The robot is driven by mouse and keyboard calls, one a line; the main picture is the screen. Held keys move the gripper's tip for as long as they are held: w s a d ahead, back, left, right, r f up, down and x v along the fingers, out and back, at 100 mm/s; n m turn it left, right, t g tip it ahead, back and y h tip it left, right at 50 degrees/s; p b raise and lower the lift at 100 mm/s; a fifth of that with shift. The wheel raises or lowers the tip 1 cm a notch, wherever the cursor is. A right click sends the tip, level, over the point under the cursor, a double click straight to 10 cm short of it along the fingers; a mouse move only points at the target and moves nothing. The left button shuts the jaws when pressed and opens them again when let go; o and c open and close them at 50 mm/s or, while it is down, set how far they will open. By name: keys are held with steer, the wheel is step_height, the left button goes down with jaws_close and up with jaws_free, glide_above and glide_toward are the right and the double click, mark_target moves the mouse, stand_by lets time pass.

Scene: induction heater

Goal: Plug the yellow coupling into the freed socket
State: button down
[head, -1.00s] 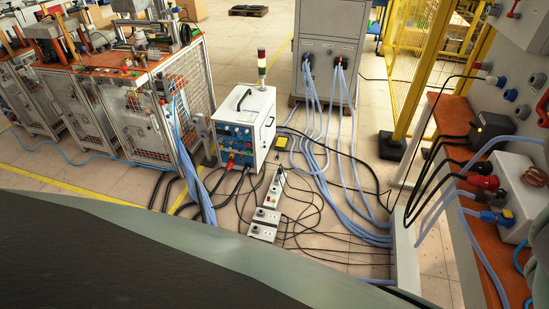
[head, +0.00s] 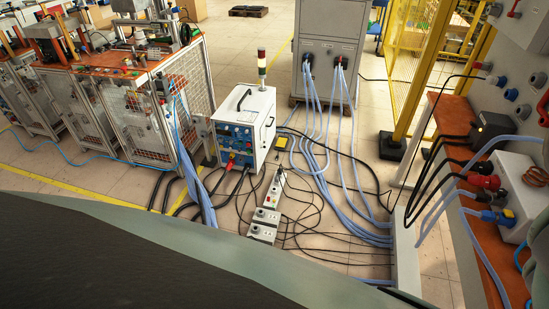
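My gripper is not in view. I cannot tell for sure which part is the yellow coupling: a small yellow part (head: 508,214) shows by a blue plug (head: 490,216) at the lower right, and a small yellow item (head: 281,142) is beside the white cabinet (head: 243,128). A red plug (head: 485,181) sits at the front of a light box (head: 518,178) on the orange shelf. On the grey wall panel at the right are a blue socket (head: 511,94) and a grey socket (head: 522,112). I cannot tell which socket is the freed one.
Blue hoses (head: 318,170) and black cables lie over the floor around white power strips (head: 264,220). A grey cabinet (head: 328,48) stands behind. Caged machines (head: 150,110) fill the left, a yellow fence (head: 410,60) the back right.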

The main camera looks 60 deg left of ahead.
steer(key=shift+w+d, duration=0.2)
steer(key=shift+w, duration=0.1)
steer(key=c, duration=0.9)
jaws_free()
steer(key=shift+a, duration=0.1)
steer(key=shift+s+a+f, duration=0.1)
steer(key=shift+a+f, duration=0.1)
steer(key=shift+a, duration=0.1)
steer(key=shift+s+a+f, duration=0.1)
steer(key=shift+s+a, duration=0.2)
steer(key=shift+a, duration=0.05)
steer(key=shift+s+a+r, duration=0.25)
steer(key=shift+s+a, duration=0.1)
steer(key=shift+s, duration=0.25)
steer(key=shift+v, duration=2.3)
